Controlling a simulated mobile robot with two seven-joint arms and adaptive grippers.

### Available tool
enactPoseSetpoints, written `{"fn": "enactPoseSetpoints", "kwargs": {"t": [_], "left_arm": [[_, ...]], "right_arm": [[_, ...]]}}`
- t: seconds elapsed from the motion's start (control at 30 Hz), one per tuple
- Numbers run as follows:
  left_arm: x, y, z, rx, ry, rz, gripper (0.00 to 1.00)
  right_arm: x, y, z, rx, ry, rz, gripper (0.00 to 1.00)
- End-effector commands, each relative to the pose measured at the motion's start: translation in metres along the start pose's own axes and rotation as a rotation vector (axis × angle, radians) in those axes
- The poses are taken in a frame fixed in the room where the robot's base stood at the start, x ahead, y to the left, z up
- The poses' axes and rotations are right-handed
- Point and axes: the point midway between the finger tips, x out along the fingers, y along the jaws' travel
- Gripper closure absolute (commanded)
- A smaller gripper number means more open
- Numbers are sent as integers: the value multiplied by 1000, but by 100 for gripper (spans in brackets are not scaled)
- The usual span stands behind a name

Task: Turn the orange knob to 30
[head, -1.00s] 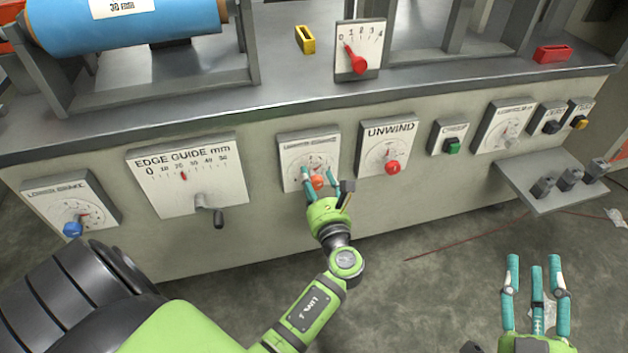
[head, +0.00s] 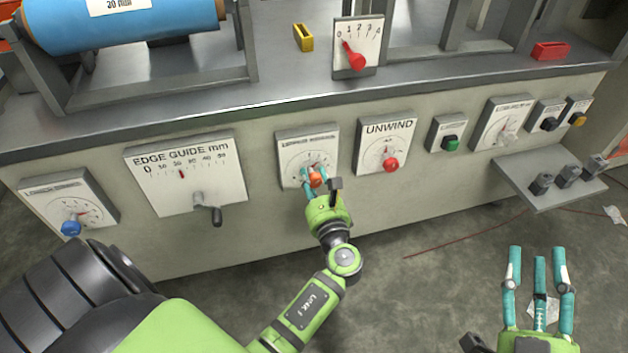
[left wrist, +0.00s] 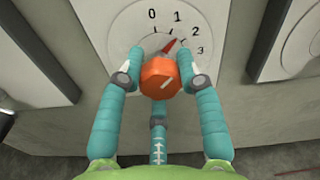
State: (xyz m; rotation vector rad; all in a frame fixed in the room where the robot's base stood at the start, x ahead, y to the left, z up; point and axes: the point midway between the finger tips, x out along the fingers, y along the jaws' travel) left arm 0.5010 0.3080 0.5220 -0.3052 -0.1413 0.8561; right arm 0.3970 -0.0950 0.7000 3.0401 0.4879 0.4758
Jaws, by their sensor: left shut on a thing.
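The orange knob (head: 315,180) sits on a white dial plate (head: 297,152) on the machine's front panel. In the left wrist view the orange knob (left wrist: 160,77) shows a red pointer (left wrist: 171,46) aimed between 1 and 2, nearer the 2, on a scale marked 0, 1, 2, 3. My left gripper (head: 316,184) is shut on the knob, with teal fingers on both sides and a third finger below it. My right gripper (head: 539,262) is open and empty, over the floor at the lower right.
An EDGE GUIDE panel (head: 186,172) with a black handle is to the left. An UNWIND dial (head: 384,142) with a red knob is just to the right. A shelf (head: 540,193) with several small dark parts juts out at the right.

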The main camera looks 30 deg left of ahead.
Motion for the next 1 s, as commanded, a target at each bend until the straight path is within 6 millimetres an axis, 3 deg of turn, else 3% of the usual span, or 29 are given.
{"fn": "enactPoseSetpoints", "kwargs": {"t": [0.5,1.0], "left_arm": [[1,-1,1,-255,-2,-3,97],[2,-2,2,-275,-4,-4,97]], "right_arm": [[-4,-9,-38,0,197,-22,60],[-5,-10,-42,0,217,-23,60]]}}
